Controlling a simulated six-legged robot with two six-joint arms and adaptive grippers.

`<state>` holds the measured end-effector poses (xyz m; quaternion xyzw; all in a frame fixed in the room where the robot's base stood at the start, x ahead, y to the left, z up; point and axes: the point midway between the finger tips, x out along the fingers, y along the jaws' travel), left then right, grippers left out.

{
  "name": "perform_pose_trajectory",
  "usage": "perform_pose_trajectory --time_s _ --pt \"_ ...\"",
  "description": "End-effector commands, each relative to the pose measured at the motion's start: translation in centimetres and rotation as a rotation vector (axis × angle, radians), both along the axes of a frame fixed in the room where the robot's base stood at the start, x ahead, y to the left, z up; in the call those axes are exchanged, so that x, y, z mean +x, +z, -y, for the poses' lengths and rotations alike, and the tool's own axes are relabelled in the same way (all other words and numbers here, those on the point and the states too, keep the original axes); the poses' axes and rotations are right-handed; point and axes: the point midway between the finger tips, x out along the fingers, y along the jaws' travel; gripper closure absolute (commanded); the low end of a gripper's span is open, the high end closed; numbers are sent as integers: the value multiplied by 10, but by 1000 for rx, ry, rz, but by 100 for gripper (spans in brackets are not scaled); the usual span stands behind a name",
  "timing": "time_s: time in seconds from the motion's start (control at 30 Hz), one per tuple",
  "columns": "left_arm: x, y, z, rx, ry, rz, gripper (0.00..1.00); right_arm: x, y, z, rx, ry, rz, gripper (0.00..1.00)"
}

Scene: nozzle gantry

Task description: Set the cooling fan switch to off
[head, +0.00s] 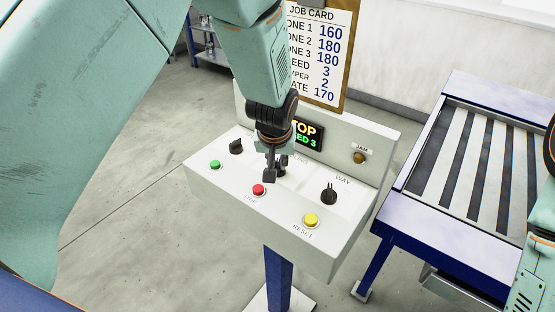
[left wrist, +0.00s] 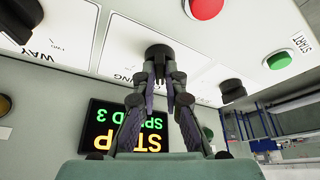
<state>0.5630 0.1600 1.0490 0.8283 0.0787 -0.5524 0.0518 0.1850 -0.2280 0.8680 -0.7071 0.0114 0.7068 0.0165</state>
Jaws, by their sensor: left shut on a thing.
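The cooling switch is a black rotary knob (left wrist: 158,50) on the white sloping control panel (head: 229,180), in the middle of its row. Its label is partly covered in the left wrist view, with "ING" legible. My left gripper (head: 270,172) reaches down to the panel from above and is shut on this knob; the fingers also show in the left wrist view (left wrist: 165,85). In the head view the fingers mostly hide the knob, and I cannot read its setting. My right gripper is out of view.
The panel also has a left knob (head: 236,146), a WAY knob (head: 329,193), a green button (head: 215,164), a red button (head: 258,190) and a yellow RESET button (head: 311,220). The display (left wrist: 127,128) reads STOP, SPEED 3. A job card (head: 322,60) stands behind; a conveyor (head: 470,160) is at right.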

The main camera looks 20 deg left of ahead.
Motion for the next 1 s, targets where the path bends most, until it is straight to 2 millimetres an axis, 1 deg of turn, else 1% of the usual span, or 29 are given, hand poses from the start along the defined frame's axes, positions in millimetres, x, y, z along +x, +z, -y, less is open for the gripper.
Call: perform_pose_trajectory --time_s 0.03,0.27,0.3,0.57,1.0 --pt "-4 -4 0 0 4 -12 100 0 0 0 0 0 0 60" --pt "-4 -4 -1 0 5 -13 100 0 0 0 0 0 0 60" --pt "-4 -4 -1 0 5 -13 89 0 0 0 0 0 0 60" --pt "-3 -3 0 -1 4 -8 67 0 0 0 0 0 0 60" --pt "-1 -1 0 -1 2 -2 67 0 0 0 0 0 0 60"
